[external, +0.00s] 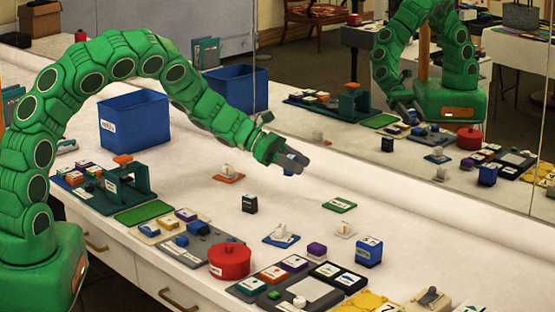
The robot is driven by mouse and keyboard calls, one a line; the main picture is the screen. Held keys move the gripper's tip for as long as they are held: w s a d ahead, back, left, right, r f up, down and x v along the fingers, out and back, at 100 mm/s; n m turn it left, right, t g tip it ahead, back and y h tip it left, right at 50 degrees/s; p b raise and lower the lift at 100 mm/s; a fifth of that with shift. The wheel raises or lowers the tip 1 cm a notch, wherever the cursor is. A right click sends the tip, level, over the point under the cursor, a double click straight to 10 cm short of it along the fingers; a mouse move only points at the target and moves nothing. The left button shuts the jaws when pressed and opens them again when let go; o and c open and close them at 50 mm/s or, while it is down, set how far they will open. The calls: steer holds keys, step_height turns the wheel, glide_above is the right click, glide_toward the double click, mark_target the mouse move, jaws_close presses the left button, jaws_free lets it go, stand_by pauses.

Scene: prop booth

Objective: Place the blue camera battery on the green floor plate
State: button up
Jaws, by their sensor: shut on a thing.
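My gripper (292,160) is shut on a small blue thing (289,171), held in the air above the middle of the white counter. The fingers hide most of it, so I cannot tell for sure that it is the blue camera battery. A blue block with a label (369,252) stands on the counter to the lower right. A flat green plate (143,213) lies at the left, in front of the dark green stand. A smaller green plate (339,205) lies to the lower right of my gripper. I cannot tell which is the floor plate.
A blue bin (134,122) stands at the back left. A black block (249,204), an orange plate (229,179), a blue plate (281,240) and a red round pot (230,261) are on the counter. A mirror behind reflects the scene. Trays of small blocks fill the front.

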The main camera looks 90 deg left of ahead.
steer(key=shift+d+r, duration=0.1)
glide_above(338, 208)
steer(key=shift+h, duration=0.3)
steer(key=shift+d+f, duration=0.2)
steer(key=shift+f, duration=6.25)
steer(key=shift+f, duration=0.1)
steer(key=o, duration=1.1)
